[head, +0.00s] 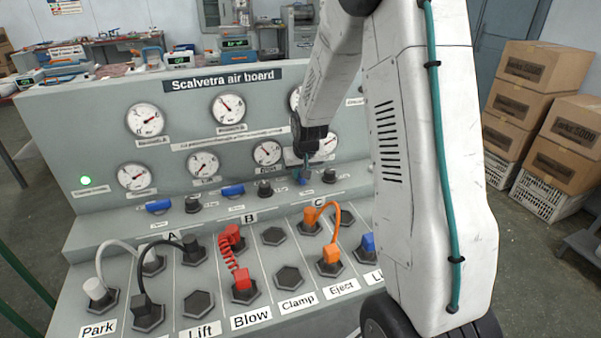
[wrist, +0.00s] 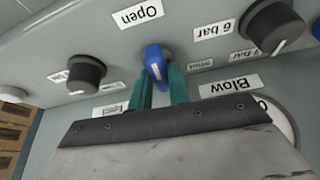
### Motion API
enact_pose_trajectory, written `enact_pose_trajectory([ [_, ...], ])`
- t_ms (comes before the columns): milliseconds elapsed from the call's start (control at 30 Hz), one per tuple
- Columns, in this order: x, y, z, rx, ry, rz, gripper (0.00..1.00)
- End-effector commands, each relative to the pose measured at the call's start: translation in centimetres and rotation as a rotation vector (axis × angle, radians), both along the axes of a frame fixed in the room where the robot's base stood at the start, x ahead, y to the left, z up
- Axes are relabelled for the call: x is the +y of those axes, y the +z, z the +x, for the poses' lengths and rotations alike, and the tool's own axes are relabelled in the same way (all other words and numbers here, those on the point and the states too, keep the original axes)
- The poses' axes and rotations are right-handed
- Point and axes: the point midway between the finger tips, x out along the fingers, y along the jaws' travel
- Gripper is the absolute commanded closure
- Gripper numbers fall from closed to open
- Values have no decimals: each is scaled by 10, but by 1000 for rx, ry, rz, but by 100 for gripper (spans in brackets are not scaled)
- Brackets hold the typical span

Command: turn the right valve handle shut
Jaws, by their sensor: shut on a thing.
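The right valve handle (wrist: 153,62) is blue with a pale stripe and shows in the wrist view, just below the "Open" label (wrist: 137,14). My gripper's two teal fingers (wrist: 161,80) stand on either side of it and are shut on it. In the head view my gripper (head: 304,170) reaches down to the right part of the board and mostly hides this handle. Two other blue handles, the left one (head: 158,207) and the middle one (head: 233,190), lie along the same row, apart from my gripper.
Dark knobs flank the held handle, one on the right (wrist: 272,27) and one on the left (wrist: 86,73) of the wrist view. Gauges sit above the row. An orange hose (head: 337,218) and a red coiled hose (head: 236,262) rise from the sloped panel below.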

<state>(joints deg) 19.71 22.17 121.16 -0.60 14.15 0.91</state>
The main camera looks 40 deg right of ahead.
Motion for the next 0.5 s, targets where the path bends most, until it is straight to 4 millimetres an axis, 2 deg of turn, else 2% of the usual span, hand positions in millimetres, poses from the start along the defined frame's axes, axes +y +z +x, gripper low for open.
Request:
enact_pose_trajectory([
  [500,3,0,1,3,-365,-3,100],
])
